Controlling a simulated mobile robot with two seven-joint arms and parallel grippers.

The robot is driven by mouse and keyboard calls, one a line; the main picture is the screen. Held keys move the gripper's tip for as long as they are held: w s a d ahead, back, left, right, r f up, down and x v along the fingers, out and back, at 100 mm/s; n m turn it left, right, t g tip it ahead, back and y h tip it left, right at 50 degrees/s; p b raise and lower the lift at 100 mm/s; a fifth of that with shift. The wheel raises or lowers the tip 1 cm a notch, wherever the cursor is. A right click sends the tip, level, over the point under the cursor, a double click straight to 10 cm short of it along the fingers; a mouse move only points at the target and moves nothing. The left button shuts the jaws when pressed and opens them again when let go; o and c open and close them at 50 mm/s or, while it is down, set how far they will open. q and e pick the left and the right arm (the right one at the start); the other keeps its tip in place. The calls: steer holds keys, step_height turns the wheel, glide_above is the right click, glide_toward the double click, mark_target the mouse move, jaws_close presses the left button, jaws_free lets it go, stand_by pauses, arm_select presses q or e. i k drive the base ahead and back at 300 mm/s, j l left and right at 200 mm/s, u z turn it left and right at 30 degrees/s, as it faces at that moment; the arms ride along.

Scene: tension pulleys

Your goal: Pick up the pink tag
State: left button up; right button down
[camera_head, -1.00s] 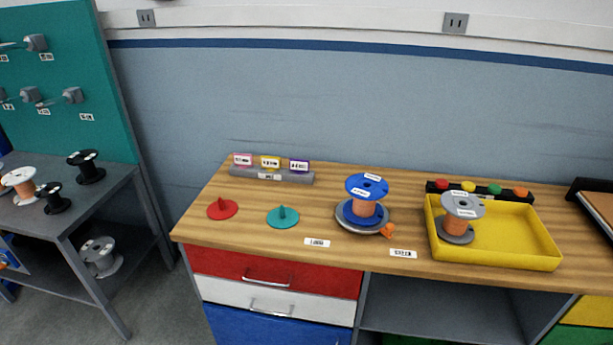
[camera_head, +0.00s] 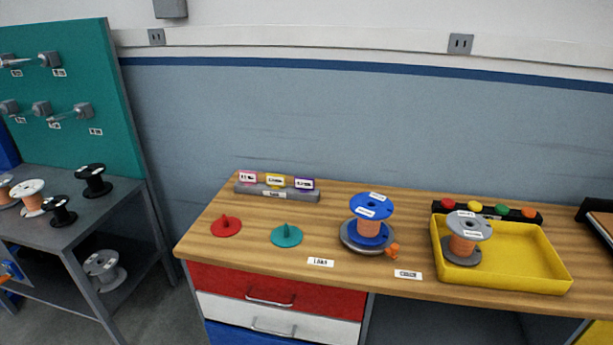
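The pink tag (camera_head: 248,177) stands upright at the left end of a grey holder (camera_head: 277,193) at the back left of the wooden bench. A yellow tag (camera_head: 275,181) and a purple tag (camera_head: 304,184) stand beside it in the same holder. Neither of my grippers is in the head view.
On the bench (camera_head: 213,252) are a red disc (camera_head: 226,227), a teal disc (camera_head: 287,236), a blue spool (camera_head: 371,207) on a round base, and a yellow tray (camera_head: 520,249) holding a grey spool (camera_head: 468,225). A shelf with black spools (camera_head: 94,180) stands at left.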

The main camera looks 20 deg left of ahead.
mark_target(249, 178)
steer(key=j+z, duration=0.7)
steer(key=z, duration=0.25)
steer(key=k+j+z, duration=0.1)
steer(key=j+z, duration=0.15)
steer(key=j, duration=0.2)
steer(key=k+j+z, duration=0.1)
steer(key=j+z, duration=0.15)
steer(key=j, duration=0.15)
steer(key=k+j+z, duration=0.15)
steer(key=j, duration=0.25)
steer(key=k+j+z, duration=0.1)
steer(key=k+j, duration=0.15)
steer(key=j, duration=0.2)
steer(key=k+j, duration=0.2)
steer(key=j, duration=0.15)
steer(key=k+j, duration=0.15)
steer(key=j, duration=0.25)
steer(key=k+j, duration=0.2)
steer(key=j, duration=0.15)
steer(key=k+j, duration=0.2)
steer(key=j, duration=0.2)
steer(key=z, duration=0.05)
